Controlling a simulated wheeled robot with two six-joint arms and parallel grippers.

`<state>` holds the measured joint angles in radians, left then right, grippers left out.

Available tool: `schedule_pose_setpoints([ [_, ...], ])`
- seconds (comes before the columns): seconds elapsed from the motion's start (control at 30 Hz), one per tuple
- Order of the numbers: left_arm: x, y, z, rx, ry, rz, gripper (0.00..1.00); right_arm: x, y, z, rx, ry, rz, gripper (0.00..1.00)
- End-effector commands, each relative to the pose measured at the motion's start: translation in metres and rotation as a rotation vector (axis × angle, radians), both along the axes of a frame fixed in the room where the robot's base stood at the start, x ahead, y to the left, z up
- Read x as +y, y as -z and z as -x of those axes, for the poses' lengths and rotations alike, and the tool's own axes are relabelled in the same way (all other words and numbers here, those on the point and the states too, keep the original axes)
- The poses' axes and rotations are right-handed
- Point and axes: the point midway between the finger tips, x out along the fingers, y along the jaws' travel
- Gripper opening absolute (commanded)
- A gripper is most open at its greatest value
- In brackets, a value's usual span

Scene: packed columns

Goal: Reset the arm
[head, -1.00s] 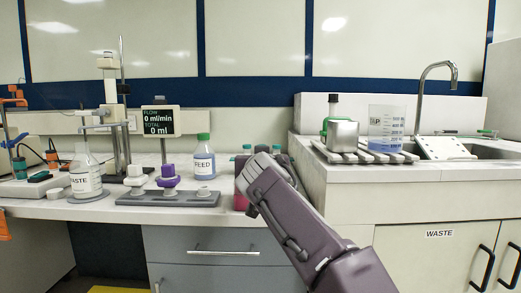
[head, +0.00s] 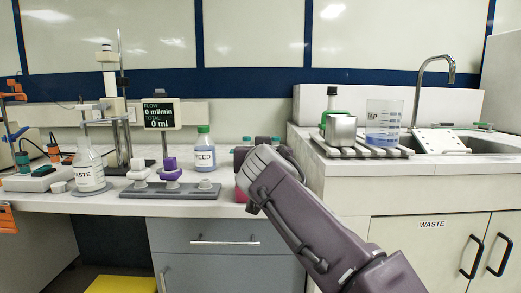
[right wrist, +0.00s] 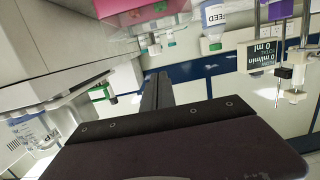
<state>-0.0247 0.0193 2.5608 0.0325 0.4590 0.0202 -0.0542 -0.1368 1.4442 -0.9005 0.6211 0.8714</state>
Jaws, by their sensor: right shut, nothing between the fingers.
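My right arm reaches in from the lower right in the head view, over the front of the bench. Its fingers are hidden there behind the wrist. In the right wrist view my right gripper (right wrist: 157,90) shows its two dark fingers shut together, with nothing between them. They are clear of the bench things around them. My left arm and left gripper are not in view.
A pink rack (right wrist: 130,10) with green-capped bottles is close by, mostly hidden behind my arm. The FEED bottle (head: 205,158), purple valve (head: 170,167), display (head: 160,115) and WASTE flask (head: 88,172) stand left. A beaker (head: 383,125) and sink (head: 485,147) are right.

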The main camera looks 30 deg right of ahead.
Motion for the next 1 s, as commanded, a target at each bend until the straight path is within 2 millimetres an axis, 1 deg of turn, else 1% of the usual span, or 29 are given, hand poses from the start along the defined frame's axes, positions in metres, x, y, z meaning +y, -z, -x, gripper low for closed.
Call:
schedule_pose_setpoints([
  [0.03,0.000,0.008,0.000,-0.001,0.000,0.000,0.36,0.006,0.008,0.011,-0.002,-0.004,0.000,0.00],
  [0.1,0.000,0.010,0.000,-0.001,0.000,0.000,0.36,0.012,0.011,0.024,-0.004,-0.005,0.001,0.00],
  [0.23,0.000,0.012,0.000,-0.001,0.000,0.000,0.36,0.018,0.015,0.038,-0.003,-0.002,0.002,0.00],
  [0.37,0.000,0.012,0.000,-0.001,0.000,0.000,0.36,0.020,0.017,0.043,-0.004,-0.001,0.002,0.00],
  [0.6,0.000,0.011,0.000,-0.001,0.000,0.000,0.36,0.020,0.016,0.044,-0.005,0.000,0.002,0.00],
  [0.67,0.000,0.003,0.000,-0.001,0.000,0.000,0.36,0.018,0.008,0.044,-0.003,0.005,0.002,0.00],
  [0.73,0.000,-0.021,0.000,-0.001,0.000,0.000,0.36,0.011,-0.005,0.036,0.026,0.024,0.006,0.00],
  [0.77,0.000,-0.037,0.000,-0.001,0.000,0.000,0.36,0.007,0.002,0.028,0.078,0.036,0.011,0.00],
  [0.8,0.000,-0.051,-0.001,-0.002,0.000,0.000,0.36,0.005,0.034,0.020,0.177,0.045,-0.011,0.00],
  [0.87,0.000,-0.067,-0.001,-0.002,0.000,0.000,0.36,0.007,0.090,0.017,0.331,0.044,-0.067,0.00],
  [0.9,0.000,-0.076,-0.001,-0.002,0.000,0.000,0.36,0.010,0.129,0.021,0.441,0.036,-0.100,0.00],
  [0.97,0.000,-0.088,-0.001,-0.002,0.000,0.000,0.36,0.017,0.185,0.037,0.603,0.018,-0.144,0.00],
  [1.0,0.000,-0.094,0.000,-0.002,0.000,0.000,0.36,0.022,0.219,0.052,0.704,0.001,-0.175,0.00],
])
